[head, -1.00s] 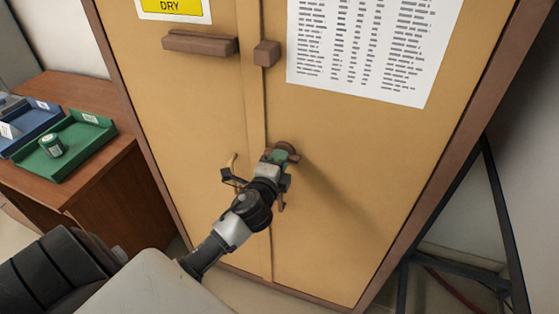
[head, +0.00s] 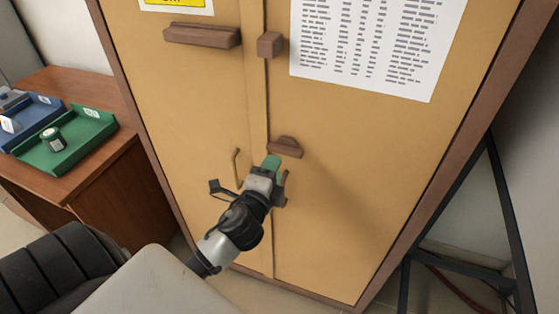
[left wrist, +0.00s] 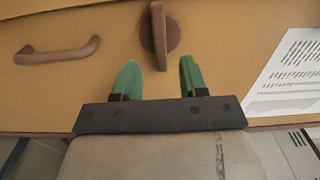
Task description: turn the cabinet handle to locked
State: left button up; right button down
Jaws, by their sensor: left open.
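The cabinet handle (head: 286,148) is a brown bar on a round base on the right door of the tan cabinet (head: 350,200). Its bar lies roughly crosswise in the head view. In the left wrist view, which is turned, the handle (left wrist: 159,36) stands upright in the picture. My left gripper (head: 273,168) has green fingers and is just below the handle in the head view. In the left wrist view its fingertips (left wrist: 157,72) are spread with nothing gripped, and the bar's near end shows between them. My right gripper is not in view.
A curved pull (head: 237,168) is on the left door; it also shows in the left wrist view (left wrist: 57,51). Brown blocks (head: 202,35) and a printed sheet (head: 375,45) are higher up. A wooden desk (head: 75,195) with a green tray (head: 72,158) stands left. A dark frame (head: 430,240) stands right.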

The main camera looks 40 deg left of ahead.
pick_arm(q)
jog(key=v, duration=0.5)
jog(key=shift+b, duration=0.4)
jog(key=shift+f, duration=0.1)
jog(key=s+d+f+n+g+h, duration=0.1)
jog(key=s+f+n+g, duration=0.25)
jog(key=f, duration=1.35)
jog(key=s+d+f+n+g+h, duration=0.1)
jog(key=s+f+n+g+h, duration=0.3)
jog(key=f, duration=1.4)
jog(key=s+d+f+n+g, duration=0.2)
jog(key=s+f+g, duration=0.2)
jog(key=s+f, duration=0.5)
jog(key=s+d+f+n+g, duration=0.2)
jog(key=s+f+g, duration=0.3)
jog(key=s+f, duration=0.5)
jog(key=s+n, duration=0.1)
jog(key=s, duration=0.6)
jog(key=shift+s+d+y, duration=0.2)
jog(key=shift+s+y, duration=0.1)
jog(key=shift+s, duration=0.05)
jog(key=shift+f, duration=0.1)
